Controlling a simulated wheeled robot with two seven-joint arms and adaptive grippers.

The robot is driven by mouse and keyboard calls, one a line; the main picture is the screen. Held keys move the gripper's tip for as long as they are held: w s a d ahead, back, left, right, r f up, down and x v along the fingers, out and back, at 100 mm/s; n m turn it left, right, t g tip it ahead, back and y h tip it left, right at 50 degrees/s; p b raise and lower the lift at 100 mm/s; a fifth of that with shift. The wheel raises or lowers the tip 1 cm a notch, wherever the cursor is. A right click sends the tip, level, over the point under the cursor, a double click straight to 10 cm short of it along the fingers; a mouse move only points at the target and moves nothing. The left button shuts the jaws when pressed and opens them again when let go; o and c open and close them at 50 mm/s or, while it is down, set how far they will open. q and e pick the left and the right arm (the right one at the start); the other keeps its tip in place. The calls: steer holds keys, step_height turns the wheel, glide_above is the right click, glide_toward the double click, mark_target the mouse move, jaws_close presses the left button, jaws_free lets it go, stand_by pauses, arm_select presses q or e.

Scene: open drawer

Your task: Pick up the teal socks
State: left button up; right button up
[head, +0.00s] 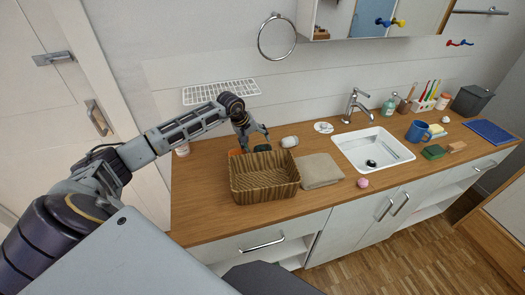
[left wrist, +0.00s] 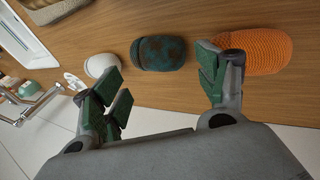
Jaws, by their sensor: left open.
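The teal socks (left wrist: 160,53) are a rolled, dark teal bundle with brownish mottling, lying on the wooden counter. They also show in the head view (head: 262,148), behind the wicker basket and partly hidden. My left gripper (head: 254,140) reaches down over the back of the counter beside them. In the left wrist view its open fingers (left wrist: 160,76) stand on either side of the socks' position, with nothing between them. The socks lie a little beyond the fingertips and appear apart from them. My right gripper is not in view.
An orange ribbed roll (left wrist: 262,50) lies close to one finger, and a white roll (left wrist: 101,65) is near the other. A wicker basket (head: 265,190) stands in front. A folded beige towel (head: 319,171) and the sink (head: 372,150) are to the right. A wire rack (head: 220,92) hangs behind.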

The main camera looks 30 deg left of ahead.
mark_target(260, 147)
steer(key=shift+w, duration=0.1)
arm_select(q)
steer(key=shift+w+d+f, duration=0.15)
steer(key=shift+f, duration=0.2)
steer(key=shift+p+x, duration=0.45)
steer(key=shift+x, duration=0.5)
steer(key=shift+w+d+f, duration=0.2)
steer(key=shift+f, duration=0.45)
steer(key=shift+w+f, duration=0.25)
steer(key=shift+f, duration=0.3)
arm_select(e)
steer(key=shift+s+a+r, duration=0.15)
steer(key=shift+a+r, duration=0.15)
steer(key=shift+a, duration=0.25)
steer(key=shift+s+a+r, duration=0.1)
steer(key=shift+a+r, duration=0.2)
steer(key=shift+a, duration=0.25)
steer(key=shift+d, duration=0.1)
